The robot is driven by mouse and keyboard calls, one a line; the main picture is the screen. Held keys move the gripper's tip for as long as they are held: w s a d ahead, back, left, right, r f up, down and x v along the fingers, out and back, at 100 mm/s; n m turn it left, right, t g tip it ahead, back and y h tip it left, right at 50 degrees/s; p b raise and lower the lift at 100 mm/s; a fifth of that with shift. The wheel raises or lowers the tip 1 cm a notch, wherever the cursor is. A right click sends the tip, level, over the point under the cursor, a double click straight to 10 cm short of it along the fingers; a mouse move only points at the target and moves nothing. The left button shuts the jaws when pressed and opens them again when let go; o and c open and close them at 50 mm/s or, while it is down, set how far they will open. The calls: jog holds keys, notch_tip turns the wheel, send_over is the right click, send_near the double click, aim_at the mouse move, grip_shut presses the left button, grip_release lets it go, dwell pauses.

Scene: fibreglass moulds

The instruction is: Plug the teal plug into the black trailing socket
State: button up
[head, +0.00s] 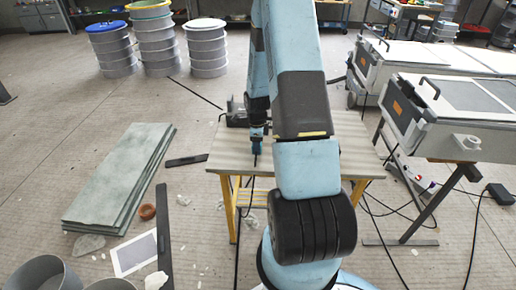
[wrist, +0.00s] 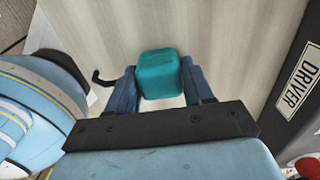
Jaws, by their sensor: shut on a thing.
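The teal plug (wrist: 160,72) is a small rounded block, held between the two blue fingers of my gripper (wrist: 158,88) in the wrist view. A short black cable end (wrist: 100,78) shows beside the left finger. In the head view my gripper (head: 257,146) is low over the pale workbench (head: 335,160), near its front left part. The plug is too small there to tell from the fingers, and a black cable runs down below them. I cannot make out the black trailing socket with certainty; a black block with a cable (head: 498,194) lies on the floor at the right.
A dark box labelled DRIVER (wrist: 295,75) stands close to the right of my gripper in the wrist view. Dark equipment (head: 237,117) sits at the bench's back left. Cream machines (head: 450,110) stand at the right, green slabs (head: 120,180) at the left. Cables cross the floor.

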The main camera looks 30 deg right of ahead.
jog(key=shift+r, duration=0.45)
notch_tip(320, 180, up, 2)
jog(key=shift+r, duration=0.25)
jog(key=s+d+r, duration=0.1)
jog(key=s+r, duration=0.2)
jog(key=s, duration=0.1)
jog(key=s+d+r, duration=0.2)
jog(key=s+r, duration=0.1)
jog(key=s, duration=0.1)
jog(key=s+d+r, duration=0.2)
jog(key=s+r, duration=0.1)
jog(key=s, duration=0.2)
jog(key=shift+s+r, duration=0.1)
jog(key=shift+r, duration=0.2)
jog(key=shift+a, duration=0.1)
